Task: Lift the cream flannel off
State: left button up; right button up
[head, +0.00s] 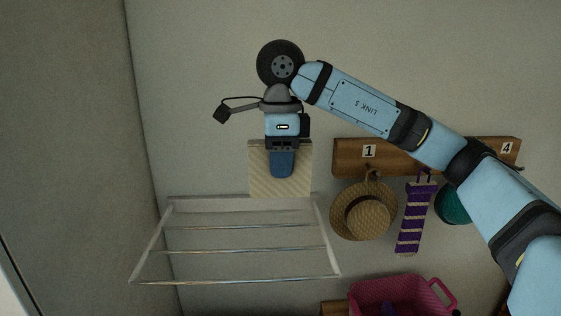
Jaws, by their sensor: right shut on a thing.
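The cream flannel (260,177) hangs flat and upright in front of the back wall, a pale square with faint stripes. My right gripper (282,172) points down and is shut on the flannel near its upper middle, hiding part of it. The flannel's bottom edge is level with the back bar of the wall drying rack (233,252). I cannot tell whether it touches that bar. The rack's front bars are bare. My left gripper is not in view.
A wooden peg board (349,158) on the right holds a straw hat (366,213), a purple striped cloth (412,224) and a teal item (453,204) partly behind my right arm. A pink basket (395,293) stands below. The wall on the left is bare.

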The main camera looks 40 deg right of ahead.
jog(key=shift+r+p, duration=0.5)
jog(key=shift+r, duration=0.25)
jog(key=s+a, duration=0.5)
jog(key=s, duration=0.3)
jog(key=shift+s, duration=0.25)
jog(key=shift+a, duration=0.1)
dwell(0.7)
